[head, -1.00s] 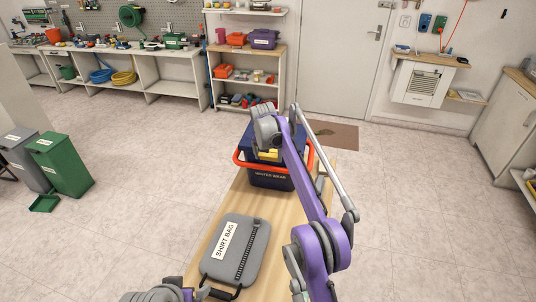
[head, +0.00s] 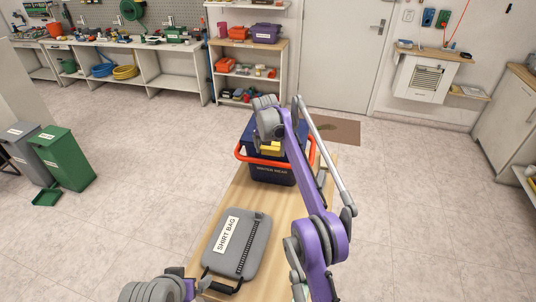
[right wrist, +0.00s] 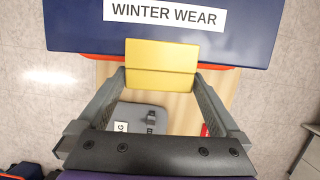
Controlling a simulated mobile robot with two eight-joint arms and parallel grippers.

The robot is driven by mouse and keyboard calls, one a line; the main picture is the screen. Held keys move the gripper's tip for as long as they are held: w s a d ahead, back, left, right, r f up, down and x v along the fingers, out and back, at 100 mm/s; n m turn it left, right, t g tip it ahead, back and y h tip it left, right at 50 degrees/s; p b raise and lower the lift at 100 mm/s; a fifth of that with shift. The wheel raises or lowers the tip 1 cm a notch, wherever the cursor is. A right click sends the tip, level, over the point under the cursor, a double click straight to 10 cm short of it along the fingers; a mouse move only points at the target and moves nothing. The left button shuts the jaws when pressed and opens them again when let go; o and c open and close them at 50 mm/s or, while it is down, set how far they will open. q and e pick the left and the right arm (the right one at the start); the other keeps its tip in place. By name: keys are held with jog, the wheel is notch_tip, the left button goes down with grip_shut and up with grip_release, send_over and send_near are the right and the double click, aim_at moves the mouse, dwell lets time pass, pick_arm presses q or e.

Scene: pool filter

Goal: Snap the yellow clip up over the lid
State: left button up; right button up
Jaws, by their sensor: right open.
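The dark blue box (head: 270,174) labelled WINTER WEAR stands at the far end of the wooden bench. Its blue lid (right wrist: 58,25) fills the top of the right wrist view. The yellow clip (head: 270,147) is on the box's near side; it also shows in the right wrist view (right wrist: 161,70), reaching onto the lid's edge. My right gripper (right wrist: 160,78) is open, with one finger on each side of the clip, close to its edges. Whether they touch it I cannot tell. My left gripper (head: 198,288) is at the bottom edge near the bag's handle, its fingers unclear.
An orange handle (head: 240,156) runs around the box. A grey bag (head: 236,245) labelled SHIRT BAG lies on the near part of the bench (head: 212,219). Green and grey bins (head: 66,157) stand on the floor at the left.

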jog(key=shift+v, duration=1.2)
pick_arm(q)
jog(key=s+f+g+b, duration=0.1)
jog(key=s+f+b, duration=0.3)
jog(key=f, duration=0.5)
jog(key=shift+s+f+b, duration=0.15)
jog(key=shift+s+b, duration=0.05)
jog(key=shift+b, duration=1)
pick_arm(e)
jog(key=s+a, duration=0.3)
jog(key=s, duration=0.8)
jog(key=shift+s, duration=0.35)
jog(key=shift+r, duration=0.15)
